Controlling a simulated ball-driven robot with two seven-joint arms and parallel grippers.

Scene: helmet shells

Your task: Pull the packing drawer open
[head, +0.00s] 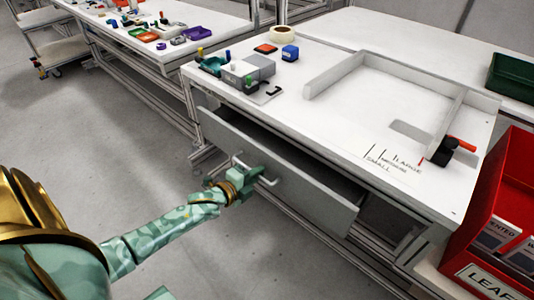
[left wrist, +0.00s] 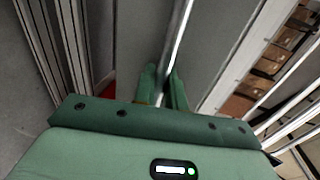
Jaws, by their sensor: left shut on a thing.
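The packing drawer (head: 300,180) is a long grey-fronted drawer under the white workbench. Its front stands out from the bench, and a strip of its dark inside shows behind the front at the right. Its handle (head: 268,183) is a pale metal bar on the front. My left gripper (head: 250,178) is shut on this handle. In the left wrist view the fingers (left wrist: 162,92) close around the bar (left wrist: 181,35), and brown contents (left wrist: 255,85) show beyond the drawer front. My right gripper is not in view.
The white workbench (head: 330,120) above holds a grey block, a blue block, a tape roll (head: 282,33) and low white walls. A red bin (head: 500,200) stands at the right. Another table (head: 150,30) with small parts is at the back left. The floor before the drawer is clear.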

